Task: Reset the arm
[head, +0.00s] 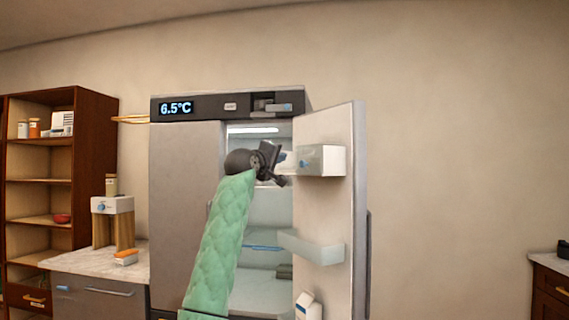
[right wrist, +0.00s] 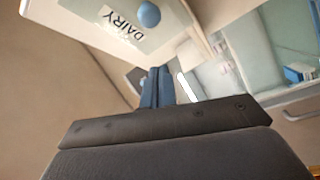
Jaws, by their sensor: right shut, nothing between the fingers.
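My right gripper (head: 279,164) is raised in front of the open fridge (head: 186,215), beside the upper door bin. In the right wrist view its two dark blue fingers (right wrist: 156,88) are together with nothing between them. My right arm, in a green quilted sleeve, rises from the bottom of the head view across the fridge opening. My left gripper is in neither view.
The fridge door (head: 329,215) stands open to the right. Its upper bin (head: 328,160) is labelled DAIRY in the right wrist view (right wrist: 95,25). A lower door bin (head: 312,247) and a carton (head: 308,307) are below. A counter (head: 100,262) and shelves stand left.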

